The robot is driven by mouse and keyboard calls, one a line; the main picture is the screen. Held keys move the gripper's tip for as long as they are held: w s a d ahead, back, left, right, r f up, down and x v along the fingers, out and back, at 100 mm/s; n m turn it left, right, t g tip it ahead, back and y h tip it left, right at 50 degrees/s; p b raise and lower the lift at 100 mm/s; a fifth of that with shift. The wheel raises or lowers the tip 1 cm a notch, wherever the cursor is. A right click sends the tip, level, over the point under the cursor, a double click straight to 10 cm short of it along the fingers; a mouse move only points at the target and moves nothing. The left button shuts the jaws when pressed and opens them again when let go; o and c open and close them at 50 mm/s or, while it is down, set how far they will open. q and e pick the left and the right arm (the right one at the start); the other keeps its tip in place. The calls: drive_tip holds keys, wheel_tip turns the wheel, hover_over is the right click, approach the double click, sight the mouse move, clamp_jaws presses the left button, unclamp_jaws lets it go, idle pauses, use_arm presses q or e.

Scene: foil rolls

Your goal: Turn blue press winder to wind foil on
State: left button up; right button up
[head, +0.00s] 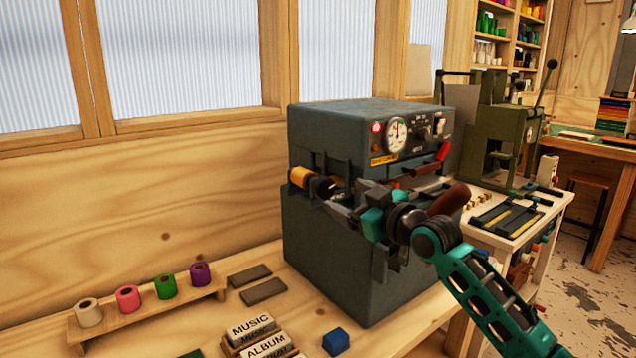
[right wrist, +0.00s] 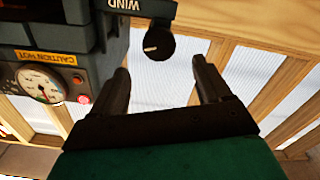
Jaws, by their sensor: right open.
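The blue-grey press (head: 330,255) stands on the bench against the wall. An orange foil roll (head: 299,177) sits on its left side, with the black winder knob (head: 322,187) beside it. In the right wrist view the round knob (right wrist: 153,48) with a pale pointer mark hangs beside a WIND label (right wrist: 124,4). My right gripper (head: 342,203) is open and empty in front of the press's left side. In the wrist view its fingers (right wrist: 163,75) point toward the knob, which appears between and just beyond the tips. The knob is partly covered in the head view. My left gripper is not in view.
A wooden rack (head: 150,315) with several foil rolls stands at left. Two grey bars, MUSIC and ALBUM blocks (head: 250,327) and a small blue cube (head: 336,341) lie on the bench before the press. A green press (head: 500,140) stands on a table at right.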

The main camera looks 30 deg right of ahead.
sight(329, 186)
drive_tip(key=w, duration=1)
drive_tip(key=shift+w+a, duration=0.4)
drive_tip(key=c, duration=1)
drive_tip(key=shift+o, duration=0.2)
drive_tip(key=shift+p, duration=0.3)
drive_tip(key=shift+m, duration=0.3)
drive_tip(key=shift+m+p, duration=0.4)
drive_tip(key=shift+m, duration=0.2)
drive_tip(key=shift+d+m, duration=0.1)
drive_tip(key=shift+m, duration=0.7)
drive_tip(key=m, duration=0.6)
drive_tip(key=shift+d, duration=0.1)
drive_tip(key=shift+m, duration=0.4)
